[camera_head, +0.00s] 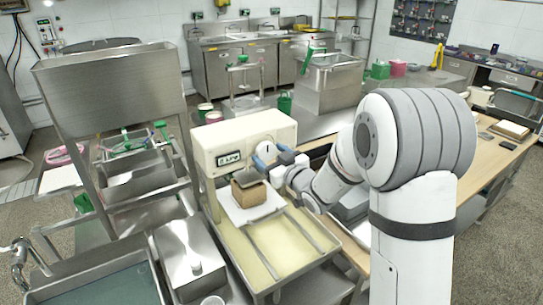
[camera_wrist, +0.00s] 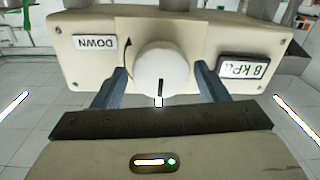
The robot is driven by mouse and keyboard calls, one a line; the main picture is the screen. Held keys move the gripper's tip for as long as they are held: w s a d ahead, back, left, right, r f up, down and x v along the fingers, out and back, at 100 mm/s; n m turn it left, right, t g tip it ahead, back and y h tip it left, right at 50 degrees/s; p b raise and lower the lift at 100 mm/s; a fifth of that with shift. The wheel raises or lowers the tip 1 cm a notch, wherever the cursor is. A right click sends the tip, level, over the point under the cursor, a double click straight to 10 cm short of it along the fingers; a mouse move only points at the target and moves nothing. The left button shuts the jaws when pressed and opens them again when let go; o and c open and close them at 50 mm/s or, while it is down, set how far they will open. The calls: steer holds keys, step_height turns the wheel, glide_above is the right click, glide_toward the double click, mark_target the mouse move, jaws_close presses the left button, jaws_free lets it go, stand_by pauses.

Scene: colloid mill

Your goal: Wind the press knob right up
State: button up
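The press knob (camera_wrist: 163,72) is a round white dial with a black pointer line, on the front of a cream control housing (camera_wrist: 220,35). In the wrist view the line runs toward the lower edge of the knob. My gripper (camera_wrist: 160,75) has its two blue-grey fingers on either side of the knob, with a small gap showing at the left; the right fingertip is very close to it. In the head view my gripper (camera_head: 263,157) is at the front of the cream press housing (camera_head: 228,141), partly covering the knob (camera_head: 267,148).
The housing bears an upside-down DOWN label (camera_wrist: 95,43) and an 8 kPa readout (camera_wrist: 243,69) in the wrist view. A brown block (camera_head: 248,194) sits on a white board below, over a pale yellow tray (camera_head: 250,262). Steel vats stand at the left.

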steer(key=c, duration=0.7)
steer(key=shift+c, duration=0.2)
steer(key=shift+b, duration=0.35)
